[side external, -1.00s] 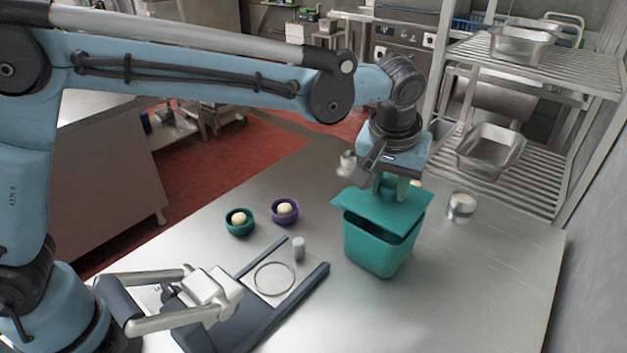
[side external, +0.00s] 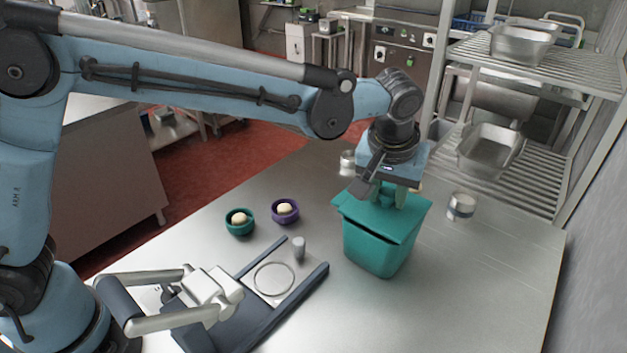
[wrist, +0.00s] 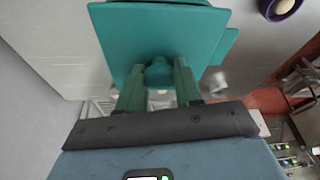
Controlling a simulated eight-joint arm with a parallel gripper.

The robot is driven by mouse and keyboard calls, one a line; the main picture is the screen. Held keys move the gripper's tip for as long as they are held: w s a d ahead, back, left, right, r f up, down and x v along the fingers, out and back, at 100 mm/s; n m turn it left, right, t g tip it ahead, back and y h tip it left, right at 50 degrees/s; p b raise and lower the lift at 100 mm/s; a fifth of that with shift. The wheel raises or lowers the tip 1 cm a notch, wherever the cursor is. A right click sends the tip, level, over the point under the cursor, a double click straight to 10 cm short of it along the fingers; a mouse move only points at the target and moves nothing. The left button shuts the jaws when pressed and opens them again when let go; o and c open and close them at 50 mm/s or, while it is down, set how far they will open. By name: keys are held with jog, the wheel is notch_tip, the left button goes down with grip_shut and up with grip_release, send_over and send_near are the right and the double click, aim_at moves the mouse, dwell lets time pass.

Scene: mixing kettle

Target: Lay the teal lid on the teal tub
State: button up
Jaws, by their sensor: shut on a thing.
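The teal tub (side external: 375,250) stands upright on the steel table, right of centre in the side view. My gripper (side external: 388,194) points down above it, shut on the knob of the teal lid (side external: 362,209). The lid lies over the tub's opening, at or very near the rim; I cannot tell whether it touches all round. Its left edge looks slightly out of line with the rim. In the wrist view, the lid (wrist: 160,35) fills the space beyond my gripper (wrist: 158,80), and a strip of the tub (wrist: 228,45) shows past its right edge. The tub's inside is hidden.
A teal bowl (side external: 239,229) and a purple bowl (side external: 284,217), each holding a pale ball, sit left of the tub. A dark frame (side external: 300,298) with a small grey cylinder (side external: 299,247) lies nearer. A can (side external: 461,207) stands right. The table's front right is clear.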

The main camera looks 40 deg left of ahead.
aim_at(382, 214)
jog(key=shift+f, duration=0.4)
jog(key=shift+f, duration=0.2)
dwell(0.3)
jog(key=o, duration=1.6)
jog(key=shift+v, duration=3.55)
